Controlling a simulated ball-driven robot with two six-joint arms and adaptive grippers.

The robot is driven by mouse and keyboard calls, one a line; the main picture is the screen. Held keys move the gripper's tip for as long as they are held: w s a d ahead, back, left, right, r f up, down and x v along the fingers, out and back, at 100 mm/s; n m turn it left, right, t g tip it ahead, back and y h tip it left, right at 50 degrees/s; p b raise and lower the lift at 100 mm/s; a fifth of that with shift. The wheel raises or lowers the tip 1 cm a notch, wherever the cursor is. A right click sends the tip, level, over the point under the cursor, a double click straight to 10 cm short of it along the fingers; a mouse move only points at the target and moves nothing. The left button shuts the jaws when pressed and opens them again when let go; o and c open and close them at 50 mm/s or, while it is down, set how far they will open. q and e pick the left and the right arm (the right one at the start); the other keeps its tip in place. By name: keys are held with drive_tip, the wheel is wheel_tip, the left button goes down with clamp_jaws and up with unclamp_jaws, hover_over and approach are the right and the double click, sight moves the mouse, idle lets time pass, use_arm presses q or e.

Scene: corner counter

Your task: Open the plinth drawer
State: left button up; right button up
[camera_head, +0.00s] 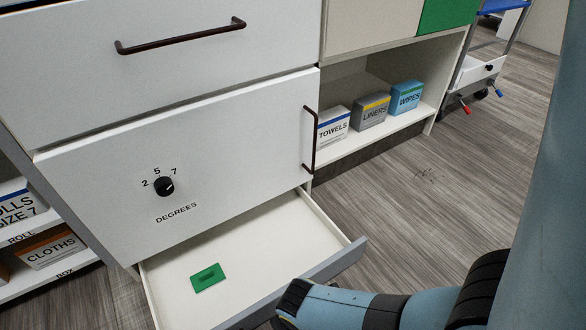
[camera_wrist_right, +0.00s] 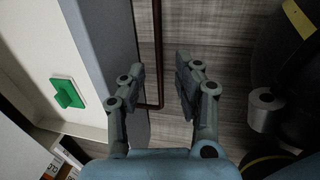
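The plinth drawer (camera_head: 270,242) at the bottom of the white cabinet stands pulled out, its pale inside showing. Its grey front (camera_head: 342,264) faces me. A flat green piece (camera_head: 208,278) lies inside it and also shows in the right wrist view (camera_wrist_right: 67,93). In that view the drawer's dark bar handle (camera_wrist_right: 157,40) runs along the outside of the grey front. My right gripper (camera_wrist_right: 160,76) is open, one finger on each side of the handle's line, with a clear gap between them. In the head view my right arm hides the handle. My left gripper is out of view.
Above the drawer is a white door with a dial (camera_head: 164,186) and an upright dark handle (camera_head: 309,140). A shelf at right holds boxes of towels (camera_head: 333,127), liners (camera_head: 371,111) and wipes (camera_head: 406,98). Wood floor at right is clear; a trolley (camera_head: 475,75) stands beyond.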

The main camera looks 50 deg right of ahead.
wheel_tip(320, 180, up, 9)
drive_tip(key=s, duration=0.1)
drive_tip(key=shift+s+a+f, duration=0.15)
drive_tip(key=shift+s+a, duration=0.1)
drive_tip(key=shift+s, duration=0.1)
idle(0.4)
